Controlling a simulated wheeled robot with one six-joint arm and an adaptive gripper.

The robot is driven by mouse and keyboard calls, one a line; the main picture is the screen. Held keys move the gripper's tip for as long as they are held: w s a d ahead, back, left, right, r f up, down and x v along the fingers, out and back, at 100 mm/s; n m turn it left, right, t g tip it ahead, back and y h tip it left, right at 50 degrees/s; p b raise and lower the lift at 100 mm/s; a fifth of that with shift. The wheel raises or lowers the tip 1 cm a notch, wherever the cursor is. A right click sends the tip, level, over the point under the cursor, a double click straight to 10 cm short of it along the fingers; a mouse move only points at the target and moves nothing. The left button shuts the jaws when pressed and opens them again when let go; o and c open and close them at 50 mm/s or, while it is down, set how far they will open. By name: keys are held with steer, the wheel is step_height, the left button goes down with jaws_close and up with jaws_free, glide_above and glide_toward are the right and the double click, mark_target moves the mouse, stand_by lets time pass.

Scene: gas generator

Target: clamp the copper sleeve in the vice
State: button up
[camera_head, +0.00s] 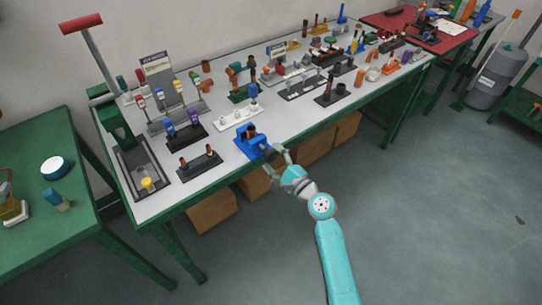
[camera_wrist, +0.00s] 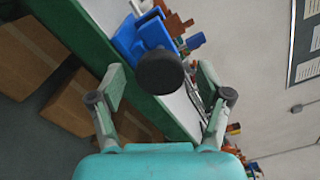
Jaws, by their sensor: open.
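The blue vice (camera_head: 246,141) stands at the front edge of the long table and also shows in the wrist view (camera_wrist: 146,36). Its dark round knob (camera_wrist: 160,73) faces my wrist camera. A small brown piece (camera_head: 251,130) shows at the top of the vice; it looks like the copper sleeve, but I cannot tell whether the jaws touch it. My gripper (camera_head: 278,158) is open in front of the vice. In the wrist view its two fingers stand on either side of the knob, with gaps between them and it.
The long grey-topped table (camera_head: 160,205) holds several racks and tools beside and behind the vice. A dark rack with two brown-topped pegs (camera_head: 199,164) stands left of the vice. Cardboard boxes (camera_head: 212,212) are under the table. The floor in front is clear.

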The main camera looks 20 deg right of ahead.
steer(key=n, duration=0.5)
steer(key=shift+n, duration=0.4)
steer(key=shift+c, duration=0.2)
steer(key=c, duration=1.1)
steer(key=shift+m, duration=1.5)
